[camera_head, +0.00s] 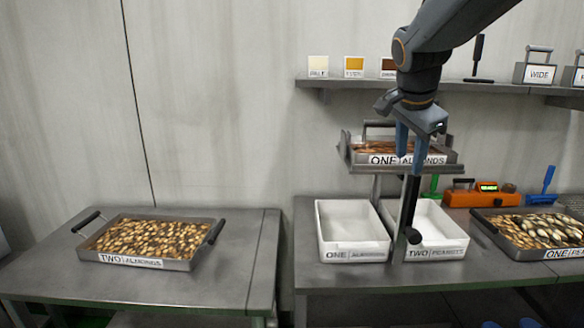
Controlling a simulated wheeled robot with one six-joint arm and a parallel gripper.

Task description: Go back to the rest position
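My gripper (411,155) hangs from my arm at the upper right, pointing down in front of a raised tray (455,158) labelled ONE ALMONDS. Its two blue fingers stand apart with a gap between them, and I see nothing held there. A dark upright bar with a black knob (413,236) shows just below the fingers, in front of the white bins. I cannot tell whether the fingers touch the bar or the tray. My gripper and arm hide part of the raised tray and the shelf behind it.
White bins labelled ONE (352,255) and TWO (437,253) stand below. A nut tray labelled TWO ALMONDS (120,260) lies on the left table (235,270); another tray (565,253) is at right. A wall shelf (350,83) holds small blocks and tools. A gap separates the tables.

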